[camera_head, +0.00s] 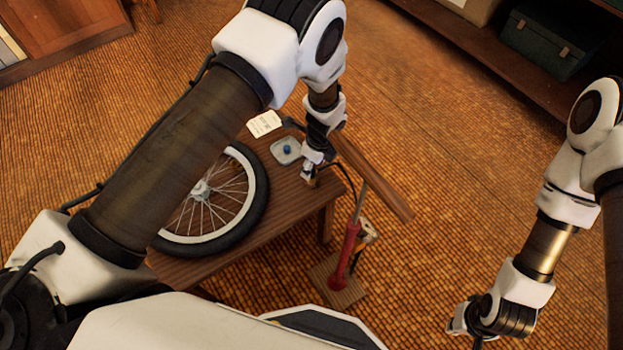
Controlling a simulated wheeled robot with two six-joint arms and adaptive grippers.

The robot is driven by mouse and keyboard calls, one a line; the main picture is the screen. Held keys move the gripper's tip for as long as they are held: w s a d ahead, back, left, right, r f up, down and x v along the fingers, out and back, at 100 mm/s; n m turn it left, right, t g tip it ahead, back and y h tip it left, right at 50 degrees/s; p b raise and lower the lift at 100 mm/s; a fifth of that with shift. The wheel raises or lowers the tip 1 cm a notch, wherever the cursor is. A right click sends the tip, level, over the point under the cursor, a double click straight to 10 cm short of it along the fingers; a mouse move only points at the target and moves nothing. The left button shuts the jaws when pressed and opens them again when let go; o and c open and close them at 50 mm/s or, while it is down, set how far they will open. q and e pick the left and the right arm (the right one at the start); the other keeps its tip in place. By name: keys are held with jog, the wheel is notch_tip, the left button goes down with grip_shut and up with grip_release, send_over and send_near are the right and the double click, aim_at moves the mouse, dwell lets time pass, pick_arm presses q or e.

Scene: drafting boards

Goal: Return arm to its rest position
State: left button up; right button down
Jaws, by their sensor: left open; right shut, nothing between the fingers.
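My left arm reaches from the left across the view, and its gripper (310,178) points down over the right end of a low wooden bench (290,212). It is open, small in view, and close beside a pale square dish (285,150) with a small blue item (288,149) in it. I cannot tell whether its fingertips touch the bench. My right arm hangs at the right, and its gripper (474,338) is shut and empty over the floor at the bottom edge, partly cut off.
A spoked wheel (245,208) lies on the bench, partly hidden by my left arm. A white card (264,123) lies near the dish. A red floor pump (348,250) with a long wooden handle (375,177) stands right of the bench. A dark green box (550,42) sits on a shelf.

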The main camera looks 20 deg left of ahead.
pick_arm(q)
notch_tip(320, 180, up, 8)
jog(key=d, duration=0.1)
jog(key=shift+s+f, duration=0.2)
jog(key=shift+f, duration=0.05)
